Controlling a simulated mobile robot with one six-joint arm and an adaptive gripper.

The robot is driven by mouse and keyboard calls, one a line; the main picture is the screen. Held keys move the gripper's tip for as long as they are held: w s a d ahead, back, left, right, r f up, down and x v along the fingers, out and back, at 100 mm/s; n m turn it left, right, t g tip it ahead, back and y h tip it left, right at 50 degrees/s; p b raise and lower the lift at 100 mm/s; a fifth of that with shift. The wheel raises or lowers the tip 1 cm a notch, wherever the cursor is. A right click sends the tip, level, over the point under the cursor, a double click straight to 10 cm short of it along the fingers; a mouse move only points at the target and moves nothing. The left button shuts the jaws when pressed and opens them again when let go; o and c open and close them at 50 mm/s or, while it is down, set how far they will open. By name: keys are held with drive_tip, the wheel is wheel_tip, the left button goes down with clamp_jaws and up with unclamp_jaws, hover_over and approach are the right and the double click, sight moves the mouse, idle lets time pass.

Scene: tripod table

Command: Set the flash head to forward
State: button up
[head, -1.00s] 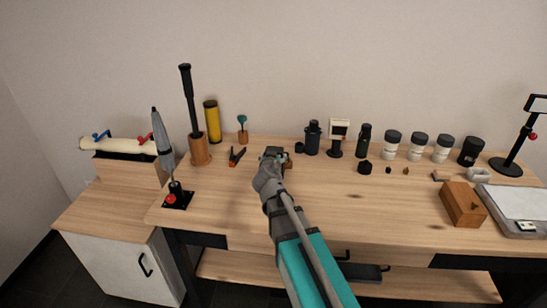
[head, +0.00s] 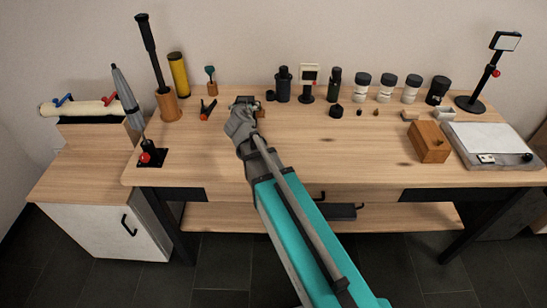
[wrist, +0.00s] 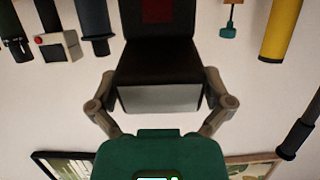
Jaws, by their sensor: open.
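In the wrist view, which is upside down, the flash has a dark body with a red panel (wrist: 158,10) and a black flash head (wrist: 158,62) with a pale grey face (wrist: 158,99). The face is turned toward the wrist camera. My gripper (wrist: 160,92) is open, with one finger on each side of the head; whether either touches it I cannot tell. In the head view my gripper (head: 245,103) is at the back left of the table, and it and the arm largely hide the flash.
A small screen on a stand (head: 309,76) and dark cylinders stand right of my gripper. An orange-and-black clip (head: 207,109) and a yellow cylinder (head: 178,74) are on its left. A wooden block (head: 430,142) is at right. The table's (head: 350,155) front middle is clear.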

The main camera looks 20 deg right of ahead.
drive_tip(key=shift+w+r+g+p, duration=0.1)
drive_tip(key=shift+r+g+p, duration=0.25)
drive_tip(key=shift+p, duration=0.25)
